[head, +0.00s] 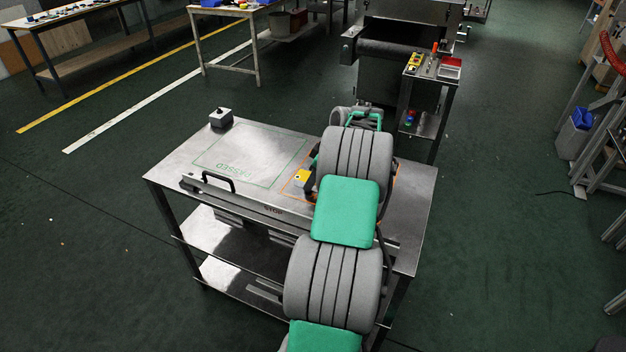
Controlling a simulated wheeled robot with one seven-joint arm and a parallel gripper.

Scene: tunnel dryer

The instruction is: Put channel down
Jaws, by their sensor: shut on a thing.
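My arm rises from the bottom of the head view and leans over the right half of a steel table (185,165). My gripper and its fingertips are hidden behind my own arm links, so what they hold does not show. I cannot pick out the channel with certainty. A dark part with a yellow block (302,177) shows just left of my arm, over an orange outline on the tabletop; most of it is covered. A green outlined area (222,152) marked PASSED on the left of the tabletop is empty.
A long metal bar (240,200) with a black bow handle (218,181) runs along the table's near side. A small box (221,117) stands at the far left corner. A narrow stand (435,75) with tools is behind the table.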

